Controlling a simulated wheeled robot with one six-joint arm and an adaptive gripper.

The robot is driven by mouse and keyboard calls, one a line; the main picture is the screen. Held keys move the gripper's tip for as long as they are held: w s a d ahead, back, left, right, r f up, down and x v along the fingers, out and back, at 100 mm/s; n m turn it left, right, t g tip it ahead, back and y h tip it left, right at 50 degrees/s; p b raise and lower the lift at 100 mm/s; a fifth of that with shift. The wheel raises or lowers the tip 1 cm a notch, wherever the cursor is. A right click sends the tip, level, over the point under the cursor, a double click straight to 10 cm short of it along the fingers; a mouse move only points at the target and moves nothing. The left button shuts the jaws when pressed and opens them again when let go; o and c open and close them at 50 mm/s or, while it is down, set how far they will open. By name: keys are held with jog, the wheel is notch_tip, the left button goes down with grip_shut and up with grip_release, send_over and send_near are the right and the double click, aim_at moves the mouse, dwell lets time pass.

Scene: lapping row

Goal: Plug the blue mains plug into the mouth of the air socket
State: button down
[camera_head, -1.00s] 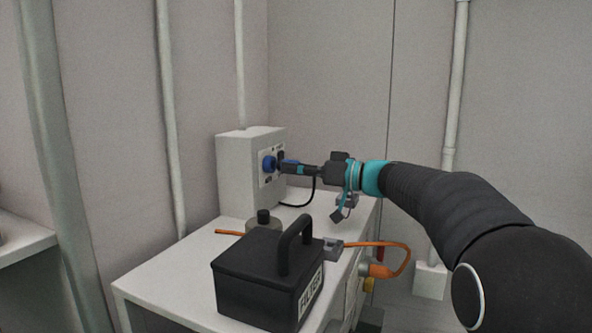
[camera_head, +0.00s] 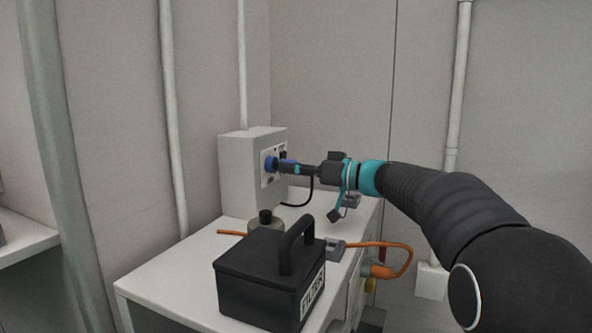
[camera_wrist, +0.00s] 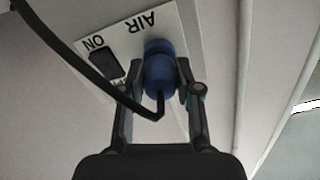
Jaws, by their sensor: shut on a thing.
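The air socket (camera_head: 270,164) is a blue round mouth on the front panel of a pale box. In the wrist view its blue collar (camera_wrist: 158,46) sits beside the upside-down word AIR. My gripper (camera_head: 285,167) is shut on the blue mains plug (camera_wrist: 160,78), with one finger on each side of it. The plug's black cord bends away from its back. The plug is in front of the socket and overlaps its collar in the wrist view. Its front end is hidden, so I cannot tell how deep it sits in the mouth.
A black switch (camera_wrist: 106,65) marked ON is beside the socket. The pale box (camera_head: 245,175) stands on a white cabinet top (camera_head: 165,275). A black handled case (camera_head: 262,280) stands nearer, with an orange cable (camera_head: 385,244) behind it.

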jog(key=shift+w+a, duration=0.25)
jog(key=shift+a, duration=0.4)
jog(key=c, duration=0.7)
grip_release()
jog(key=v, duration=1.2)
